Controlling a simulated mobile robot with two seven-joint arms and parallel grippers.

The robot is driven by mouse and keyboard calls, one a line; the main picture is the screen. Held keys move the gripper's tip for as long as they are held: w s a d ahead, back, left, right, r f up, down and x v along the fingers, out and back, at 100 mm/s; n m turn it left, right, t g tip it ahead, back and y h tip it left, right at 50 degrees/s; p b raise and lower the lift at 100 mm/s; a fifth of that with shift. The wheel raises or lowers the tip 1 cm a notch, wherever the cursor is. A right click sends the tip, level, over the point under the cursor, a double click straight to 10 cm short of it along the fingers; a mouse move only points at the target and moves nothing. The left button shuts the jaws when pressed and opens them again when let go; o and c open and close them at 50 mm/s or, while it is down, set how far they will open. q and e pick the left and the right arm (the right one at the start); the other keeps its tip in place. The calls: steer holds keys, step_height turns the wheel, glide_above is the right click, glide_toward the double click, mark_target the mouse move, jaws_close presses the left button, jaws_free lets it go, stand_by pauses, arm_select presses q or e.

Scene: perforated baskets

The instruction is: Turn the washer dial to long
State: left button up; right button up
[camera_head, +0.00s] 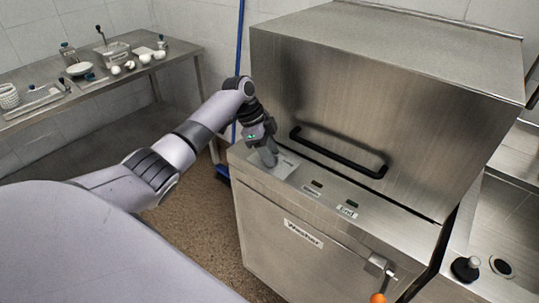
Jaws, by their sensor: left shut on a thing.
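The washer (370,100) is a large steel box with a black bar handle (338,152) on its hood. Its sloped control strip carries a lighter panel (285,167) at the left end, where the dial sits. My left gripper (268,158) reaches down onto this panel and is shut on the dial. The gripper hides the dial and most of its markings, so its setting cannot be read. My right gripper is not in view.
Two small buttons with labels, one reading "End" (347,211), lie right of the panel. A lever with an orange knob (378,297) sticks out at the lower front. A steel table (110,88) with dishes stands at the back left. A sink (500,225) is at the right.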

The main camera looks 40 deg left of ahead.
arm_select(q)
steer(key=shift+w+m+g+b, duration=0.1)
steer(key=shift+m+g+b, duration=0.45)
steer(key=shift+m, duration=0.55)
steer(key=o, duration=1)
steer(key=shift+b+v, duration=0.4)
steer(key=shift+v, duration=3.2)
steer(key=shift+f, duration=0.1)
